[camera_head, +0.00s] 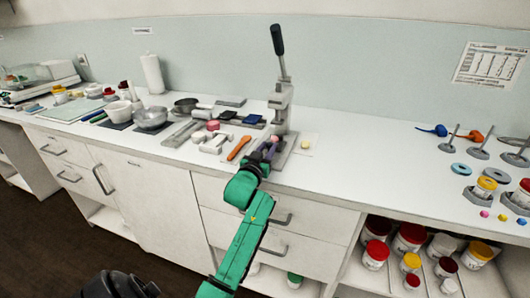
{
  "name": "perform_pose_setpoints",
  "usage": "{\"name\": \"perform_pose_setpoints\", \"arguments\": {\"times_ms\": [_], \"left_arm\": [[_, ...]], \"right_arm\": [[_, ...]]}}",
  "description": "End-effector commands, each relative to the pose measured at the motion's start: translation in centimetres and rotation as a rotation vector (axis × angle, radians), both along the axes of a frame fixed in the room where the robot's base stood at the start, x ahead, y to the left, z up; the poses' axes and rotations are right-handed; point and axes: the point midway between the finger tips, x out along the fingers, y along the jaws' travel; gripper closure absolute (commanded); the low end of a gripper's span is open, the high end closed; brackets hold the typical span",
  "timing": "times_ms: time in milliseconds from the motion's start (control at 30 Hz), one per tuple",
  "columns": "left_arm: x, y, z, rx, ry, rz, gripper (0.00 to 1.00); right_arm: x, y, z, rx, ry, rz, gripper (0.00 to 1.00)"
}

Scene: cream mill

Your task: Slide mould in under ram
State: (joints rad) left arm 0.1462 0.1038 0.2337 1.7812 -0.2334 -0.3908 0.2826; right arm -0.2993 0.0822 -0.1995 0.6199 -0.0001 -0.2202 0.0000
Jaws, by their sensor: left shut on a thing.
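The arbor press (281,105) stands upright on the white bench, its black-handled lever (278,40) pointing up. Its grey base plate (287,152) reaches toward the front edge. My green left arm comes up from below, and its gripper (266,149) is at the front of the press, over the base plate and below the ram. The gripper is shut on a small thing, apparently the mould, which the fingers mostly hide. I cannot tell how far under the ram it sits. My right gripper is not in view.
An orange tool (239,148) and white pieces (215,143) lie close left of the gripper. Bowls (151,118) stand further left. Bench right of the sheet is clear up to weighted stands (480,152).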

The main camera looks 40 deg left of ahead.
Motion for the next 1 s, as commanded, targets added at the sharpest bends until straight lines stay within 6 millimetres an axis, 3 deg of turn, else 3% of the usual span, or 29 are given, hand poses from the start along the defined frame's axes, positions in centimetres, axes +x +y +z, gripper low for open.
{"name": "perform_pose_setpoints", "arguments": {"times_ms": [67,100,167,567,667,1000], "left_arm": [[0.0,-0.1,-0.5,-0.006,0.01,0.0,1.0],[0.0,-0.1,-0.5,-0.006,0.01,0.0,0.61],[0.0,-0.1,-0.4,-0.004,0.009,0.0,0.39],[-0.6,-0.2,-0.2,-0.001,0.004,0.0,0.39],[-2.0,-0.7,-0.4,-0.002,0.006,0.0,0.39],[-11.2,-3.9,-0.5,-0.004,0.008,0.001,0.39]], "right_arm": [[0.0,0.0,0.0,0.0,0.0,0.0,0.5],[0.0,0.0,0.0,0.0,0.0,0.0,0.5],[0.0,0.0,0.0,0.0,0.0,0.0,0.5],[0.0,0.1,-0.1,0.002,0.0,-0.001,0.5],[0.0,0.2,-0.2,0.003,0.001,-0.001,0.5],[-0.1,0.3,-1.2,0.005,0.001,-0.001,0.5]]}}
